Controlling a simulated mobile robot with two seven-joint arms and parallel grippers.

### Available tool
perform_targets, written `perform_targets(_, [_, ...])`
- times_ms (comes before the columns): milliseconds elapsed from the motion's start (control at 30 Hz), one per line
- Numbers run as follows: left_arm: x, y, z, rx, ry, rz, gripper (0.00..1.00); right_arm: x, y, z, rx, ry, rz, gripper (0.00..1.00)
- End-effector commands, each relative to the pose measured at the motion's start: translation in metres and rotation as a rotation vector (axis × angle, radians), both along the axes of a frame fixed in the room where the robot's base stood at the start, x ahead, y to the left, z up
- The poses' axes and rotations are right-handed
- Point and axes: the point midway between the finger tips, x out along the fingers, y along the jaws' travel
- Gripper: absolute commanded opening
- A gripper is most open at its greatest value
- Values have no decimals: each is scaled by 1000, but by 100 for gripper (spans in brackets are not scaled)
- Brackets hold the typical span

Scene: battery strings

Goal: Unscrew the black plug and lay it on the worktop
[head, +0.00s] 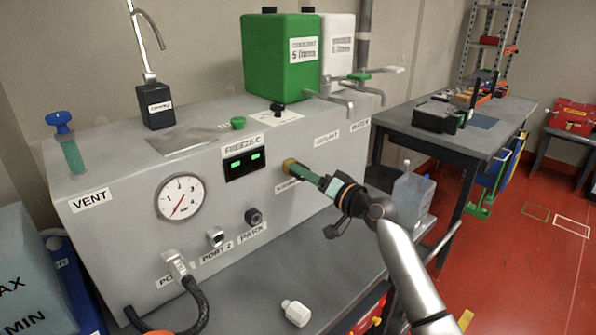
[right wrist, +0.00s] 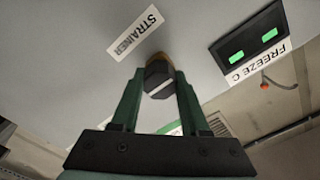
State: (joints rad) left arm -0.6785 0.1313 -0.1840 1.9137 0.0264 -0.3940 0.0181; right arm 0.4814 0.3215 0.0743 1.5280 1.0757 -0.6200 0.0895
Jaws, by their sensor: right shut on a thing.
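The black plug (right wrist: 157,76) sits in a brass-coloured fitting (right wrist: 158,58) on the grey panel, beside the STRAINER label (right wrist: 135,32) in the right wrist view. My right gripper (right wrist: 156,86) has its two green fingers on either side of the plug, shut on it. In the head view the right gripper (head: 298,169) reaches the panel face at the brass fitting (head: 289,163), and its fingers hide the plug there. The plug appears to be still at the fitting; I cannot tell how far it is turned. The grey worktop (head: 345,270) runs below the panel.
A small white cap-like part (head: 296,312) lies on the worktop. A black hose (head: 197,300) hangs from a port at the lower left. A gauge (head: 180,197) and a display (head: 245,163) are left of the fitting. The worktop between hose and white part is mostly clear.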

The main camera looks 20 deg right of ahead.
Motion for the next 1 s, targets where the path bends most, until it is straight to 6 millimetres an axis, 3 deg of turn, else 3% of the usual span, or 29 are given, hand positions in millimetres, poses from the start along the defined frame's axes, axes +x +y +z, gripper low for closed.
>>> perform_targets(100, [0,0,0,0,0,0,50,0,0,0,0,0,0,0])
perform_targets(467, [0,0,-1,0,-1,0,50,0,0,0,-3,-3,0,0])
perform_targets(1000, [0,0,-28,0,-1,0,50,0,0,-2,-212,-75,0,0])
